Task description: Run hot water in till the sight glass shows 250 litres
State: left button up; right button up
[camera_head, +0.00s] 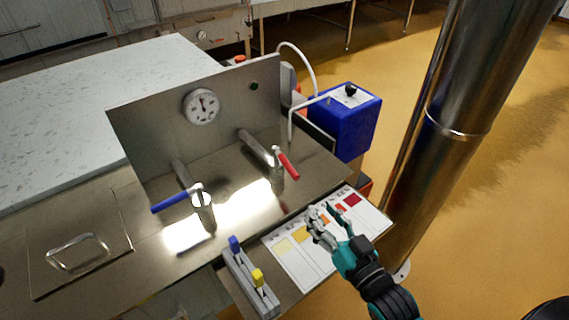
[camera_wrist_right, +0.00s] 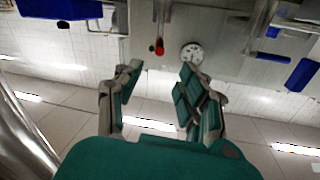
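The red-handled valve lever (camera_head: 286,163) stands on a pipe at the right of the steel panel. Its red end also shows in the right wrist view (camera_wrist_right: 159,47). A blue-handled lever (camera_head: 176,202) stands on the left pipe. A round white dial with a dark needle (camera_head: 201,106) is on the panel; its figures are too small to read. I cannot make out a sight glass. My right gripper (camera_head: 327,212) is open and empty, over the colour card and below and right of the red lever, apart from it. My left gripper is not in view.
A colour card (camera_head: 282,262) lies on the front ledge beside a grey block with blue and yellow levers (camera_head: 247,279). A blue box (camera_head: 345,122) stands behind the panel's right end. A steel column (camera_head: 452,110) rises at right. A steel lid with a handle (camera_head: 105,268) lies at left.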

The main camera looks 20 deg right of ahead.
send_near(279, 154)
jog(key=w, duration=0.3)
jog(key=w+p, duration=0.1)
jog(key=w, duration=0.1)
jog(key=shift+a+f, duration=0.3)
jog(key=shift+f, duration=0.1)
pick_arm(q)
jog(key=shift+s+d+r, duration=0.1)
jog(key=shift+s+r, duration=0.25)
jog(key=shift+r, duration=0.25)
pick_arm(e)
jog(key=shift+c, duration=0.4)
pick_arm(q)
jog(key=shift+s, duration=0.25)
pick_arm(e)
grip_shut()
